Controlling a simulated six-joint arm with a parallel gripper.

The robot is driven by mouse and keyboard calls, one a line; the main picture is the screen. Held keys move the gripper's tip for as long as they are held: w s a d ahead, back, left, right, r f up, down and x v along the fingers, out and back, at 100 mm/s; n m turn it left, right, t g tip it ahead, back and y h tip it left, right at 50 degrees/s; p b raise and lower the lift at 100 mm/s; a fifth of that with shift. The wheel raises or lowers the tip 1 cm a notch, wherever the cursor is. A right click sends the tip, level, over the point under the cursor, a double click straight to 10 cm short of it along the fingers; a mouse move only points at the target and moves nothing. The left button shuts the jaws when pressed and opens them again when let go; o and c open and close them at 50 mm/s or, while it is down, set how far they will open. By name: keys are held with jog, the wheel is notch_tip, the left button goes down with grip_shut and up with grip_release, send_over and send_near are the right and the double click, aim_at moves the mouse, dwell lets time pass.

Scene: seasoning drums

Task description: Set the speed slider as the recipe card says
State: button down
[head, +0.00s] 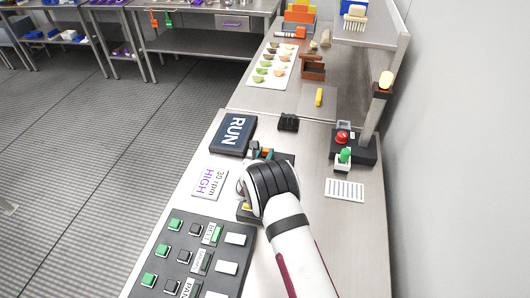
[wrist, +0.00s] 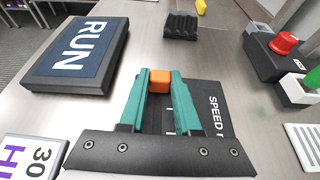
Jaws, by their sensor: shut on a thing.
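The recipe card (head: 207,183) lies on the bench left of my arm and reads "30 rpm HIGH"; part of it also shows in the wrist view (wrist: 30,160). The dark speed slider panel (wrist: 211,92), marked "SPEED", lies under my gripper and is mostly hidden by it. My gripper (wrist: 159,77) has its teal fingers shut on the orange slider knob (wrist: 159,82), near the far end of the panel. In the head view my wrist covers most of the slider's track, and I cannot read its scale marks.
A RUN sign (head: 233,134) lies just beyond the card. A button panel (head: 190,258) is at the near left. A red button box (head: 343,138), a green-topped switch (head: 344,157) and a post stand to the right. A black block (head: 288,122) lies ahead.

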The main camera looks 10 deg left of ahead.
dwell(0.5)
jog(key=s, duration=0.6)
jog(key=c, duration=0.6)
grip_release()
jog(key=v, duration=1.6)
jog(key=shift+f, duration=0.1)
